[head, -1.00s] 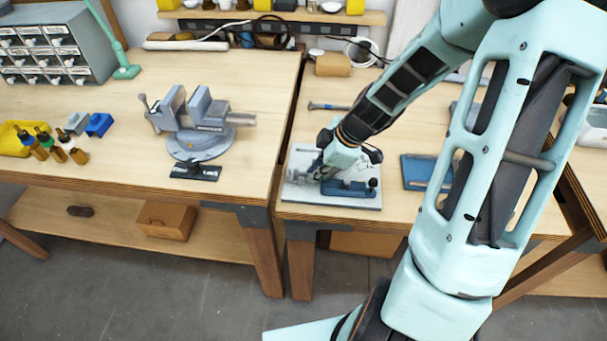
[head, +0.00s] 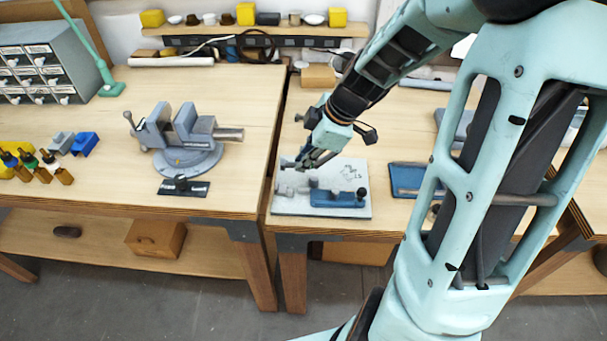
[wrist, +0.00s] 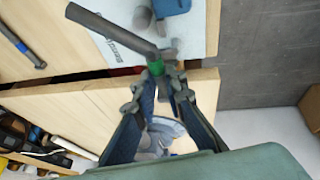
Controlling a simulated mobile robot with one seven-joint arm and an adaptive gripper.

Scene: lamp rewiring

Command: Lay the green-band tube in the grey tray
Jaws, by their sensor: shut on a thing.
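In the wrist view, a dark grey tube (wrist: 112,29) with a green band (wrist: 156,67) sticks out from between the fingertips of my gripper (wrist: 164,82). The gripper is shut on it near the band. In the head view, my gripper (head: 306,163) is above the left back part of a pale plate with a blue fixture (head: 340,198); the tube is too small to make out there. A small grey bin (head: 60,142) stands at the far left. A grey-blue tray-like thing (head: 448,122) is partly hidden behind my arm. I cannot tell which is the grey tray.
A blue tray (head: 408,180) lies right of the pale plate (head: 295,203). A gap separates the benches.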

